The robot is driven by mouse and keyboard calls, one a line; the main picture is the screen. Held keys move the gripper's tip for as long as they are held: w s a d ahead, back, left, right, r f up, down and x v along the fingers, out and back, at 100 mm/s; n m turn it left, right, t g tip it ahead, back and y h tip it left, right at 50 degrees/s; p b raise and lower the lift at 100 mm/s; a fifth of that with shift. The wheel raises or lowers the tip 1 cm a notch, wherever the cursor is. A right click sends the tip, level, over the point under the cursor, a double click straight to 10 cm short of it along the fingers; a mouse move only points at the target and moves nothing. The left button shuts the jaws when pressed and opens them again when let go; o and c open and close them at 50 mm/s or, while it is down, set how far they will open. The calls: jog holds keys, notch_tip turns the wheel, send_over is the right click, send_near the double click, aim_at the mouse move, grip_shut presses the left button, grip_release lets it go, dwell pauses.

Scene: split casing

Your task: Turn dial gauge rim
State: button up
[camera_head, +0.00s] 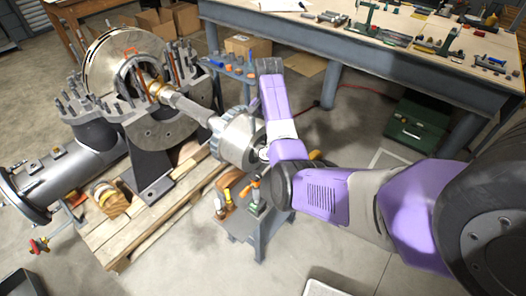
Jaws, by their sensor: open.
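A small pale round part (263,153) shows at the right end of the machine's shaft, against the edge of my purple arm. It may be the dial gauge, but it is too small and too covered to tell, and no rim or scale can be read. It sits by the grey coupling hub (237,138). My arm comes in from the right, bends in front of the shaft end and rises to a dark joint at the back. My gripper's fingers cannot be made out, so I see no contact with the gauge.
The opened machine casing (165,125) with upright studs stands at left on a wooden pallet (135,235). A small blue-grey stand (262,232) with tools is below the shaft end. A long workbench (345,50) runs across the back.

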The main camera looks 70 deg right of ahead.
jog(key=shift+s+a+f, duration=0.1)
jog(key=shift+s+a, duration=0.1)
jog(key=shift+a, duration=0.15)
jog(key=shift+f, duration=0.3)
jog(key=shift+f+p, duration=0.3)
jog(key=shift+f, duration=3.2)
